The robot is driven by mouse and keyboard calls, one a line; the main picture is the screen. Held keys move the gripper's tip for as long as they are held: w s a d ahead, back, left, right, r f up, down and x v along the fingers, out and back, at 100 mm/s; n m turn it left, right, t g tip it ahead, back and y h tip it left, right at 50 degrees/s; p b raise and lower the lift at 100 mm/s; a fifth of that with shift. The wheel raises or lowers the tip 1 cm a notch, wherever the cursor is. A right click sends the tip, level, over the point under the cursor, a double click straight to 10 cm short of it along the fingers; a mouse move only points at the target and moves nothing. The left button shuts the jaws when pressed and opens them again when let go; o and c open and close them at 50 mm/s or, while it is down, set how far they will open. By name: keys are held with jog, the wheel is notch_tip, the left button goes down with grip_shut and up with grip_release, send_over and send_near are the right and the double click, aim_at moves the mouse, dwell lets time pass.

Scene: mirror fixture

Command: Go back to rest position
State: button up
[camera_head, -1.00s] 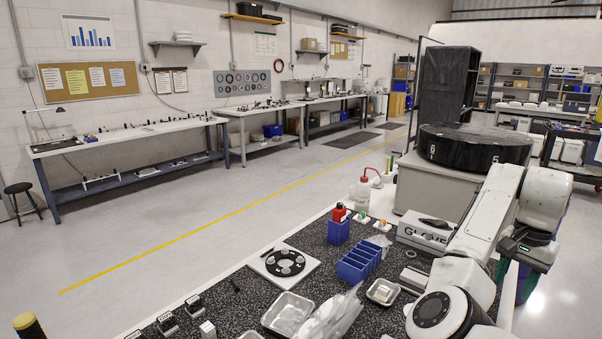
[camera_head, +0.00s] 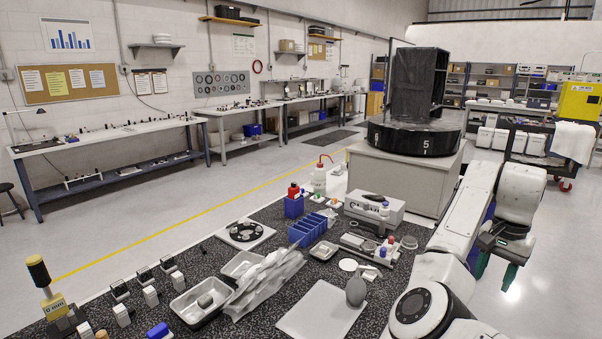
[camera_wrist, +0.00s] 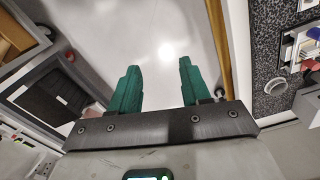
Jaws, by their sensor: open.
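My gripper (camera_wrist: 156,85) shows in the wrist view with its two green fingers apart and nothing between them. Bare floor lies beyond the fingertips. In the head view my gripper (camera_head: 497,262) hangs at the right, fingers pointing down, to the right of the speckled bench and over the floor. My white arm runs along the right side, bent at the elbow.
The speckled bench (camera_head: 215,262) holds metal trays (camera_head: 201,300), blue bins (camera_head: 308,230), a glove box (camera_head: 374,209) and a grey bulb (camera_head: 356,291). A black turntable (camera_head: 414,137) stands on a cabinet behind. Floor at right is clear, with a yellow cabinet (camera_head: 578,101) farther back.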

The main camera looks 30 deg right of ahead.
jog(key=s+a+f+n+h, duration=0.2)
jog(key=a+f+n, duration=0.2)
jog(key=a+f, duration=0.4)
jog(key=s+a+f+n+h, duration=0.2)
jog(key=s+a+f+n, duration=0.15)
jog(key=a+f, duration=0.45)
jog(key=s+a+f+n+y, duration=0.1)
jog(key=s+a+f+n, duration=0.1)
jog(key=a, duration=0.4)
jog(key=s+a+f+n+y, duration=0.1)
jog(key=s+a+f+n, duration=0.2)
jog(key=a, duration=0.4)
jog(key=s+a+f+n+t+y, duration=0.1)
jog(key=s+a+f+n, duration=0.2)
jog(key=a, duration=0.4)
jog(key=shift+s+f+y, duration=0.4)
jog(key=shift+s+f, duration=0.25)
jog(key=shift+s, duration=0.5)
jog(key=shift+n, duration=0.25)
